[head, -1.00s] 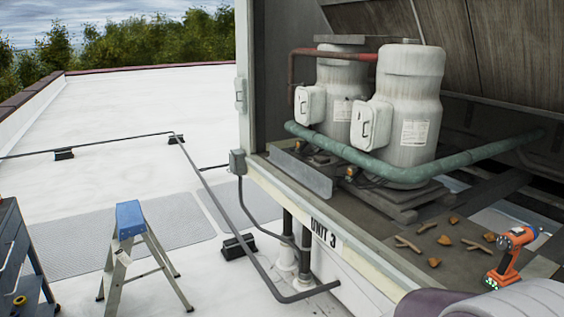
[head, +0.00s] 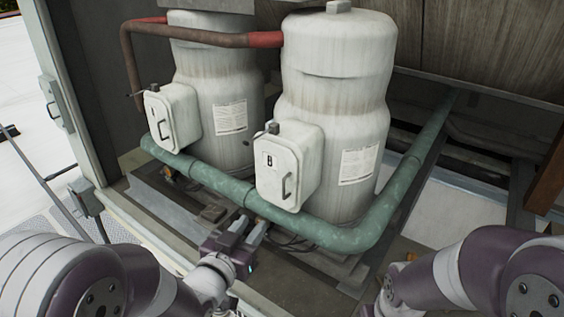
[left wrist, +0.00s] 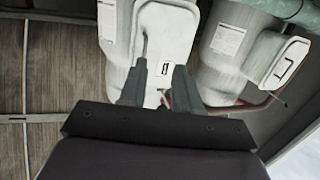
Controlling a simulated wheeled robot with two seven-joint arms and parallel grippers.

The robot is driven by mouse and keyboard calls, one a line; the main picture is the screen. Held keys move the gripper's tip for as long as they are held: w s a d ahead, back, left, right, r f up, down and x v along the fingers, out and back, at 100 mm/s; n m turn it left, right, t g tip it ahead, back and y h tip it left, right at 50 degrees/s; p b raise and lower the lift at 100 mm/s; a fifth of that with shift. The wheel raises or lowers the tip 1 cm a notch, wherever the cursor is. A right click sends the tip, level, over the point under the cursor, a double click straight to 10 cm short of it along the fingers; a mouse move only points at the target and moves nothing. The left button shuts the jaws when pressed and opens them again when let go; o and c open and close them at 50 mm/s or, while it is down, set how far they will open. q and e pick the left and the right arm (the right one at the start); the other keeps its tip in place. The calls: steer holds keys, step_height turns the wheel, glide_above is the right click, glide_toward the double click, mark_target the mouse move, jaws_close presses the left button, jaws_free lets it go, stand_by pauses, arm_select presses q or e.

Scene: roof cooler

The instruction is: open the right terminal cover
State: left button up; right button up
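The right terminal cover (head: 288,168) is a white box lid with a dark handle, shut on the front of the right white compressor (head: 335,100). A small latch (head: 272,128) sits on its top edge. My left gripper (head: 252,230) is below and in front of this cover, apart from it, near the green pipe. In the left wrist view the gripper (left wrist: 158,86) has its two fingers spread with nothing held, and a white cover (left wrist: 165,50) shows beyond and between them. My right arm comes in at the right; its gripper is not visible.
The left compressor (head: 212,95) with its own shut cover (head: 172,118) stands to the left. A green pipe (head: 310,228) runs low across the front of both. The cabinet frame (head: 65,90) rises at left.

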mark_target(283, 188)
arm_select(q)
steer(key=shift+t+h, duration=0.5)
steer(key=w+d+r+p, duration=0.1)
steer(key=w+d, duration=0.1)
steer(key=w, duration=0.1)
steer(key=w+d+p, duration=0.2)
steer(key=w, duration=0.1)
steer(key=w+d+r+p, duration=0.1)
steer(key=w+d+p, duration=0.1)
steer(key=w, duration=0.1)
steer(key=shift+w+d+r, duration=0.1)
steer(key=shift+d+r, duration=0.15)
steer(key=shift+r, duration=0.05)
steer(key=shift+s, duration=0.2)
steer(key=shift+w, duration=0.15)
steer(key=shift+w+f, duration=0.1)
steer(key=shift+w, duration=0.05)
steer(key=c, duration=0.3)
steer(key=shift+w, duration=0.1)
jaws_close()
arm_select(e)
step_height(283, 188, up, 6)
steer(key=s, duration=0.1)
steer(key=shift+s, duration=0.4)
